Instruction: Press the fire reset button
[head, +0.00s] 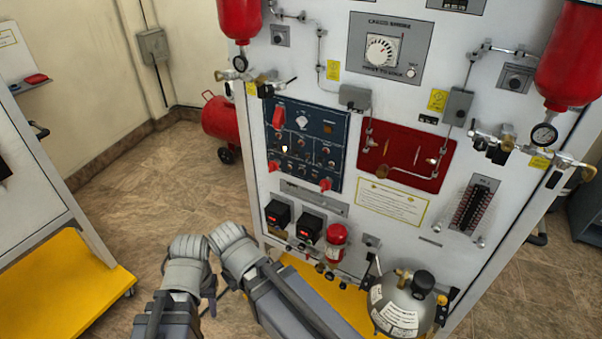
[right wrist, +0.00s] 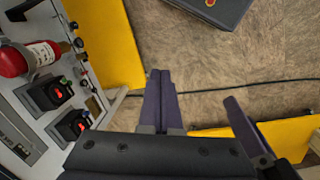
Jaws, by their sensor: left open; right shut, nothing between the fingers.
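I cannot read any label that marks the fire reset button. The dark blue panel (head: 307,142) on the white trainer board carries several knobs, red switches and small buttons, one lit yellowish. My left gripper (head: 188,278) is open and empty at the lower left of the head view, in front of the board and clear of it. In the right wrist view my right gripper (right wrist: 158,75) is shut and empty, over the floor, with the board off to the left. In the head view the right arm mostly hides it. A finger of the left gripper shows close by at the right.
Two black boxes with red displays (head: 277,213) and a small red extinguisher (head: 337,236) sit low on the board. A red recessed panel (head: 407,155) is right of the blue one. A grey cylinder (head: 402,303) stands at lower right. A yellow-based cart (head: 70,295) stands left.

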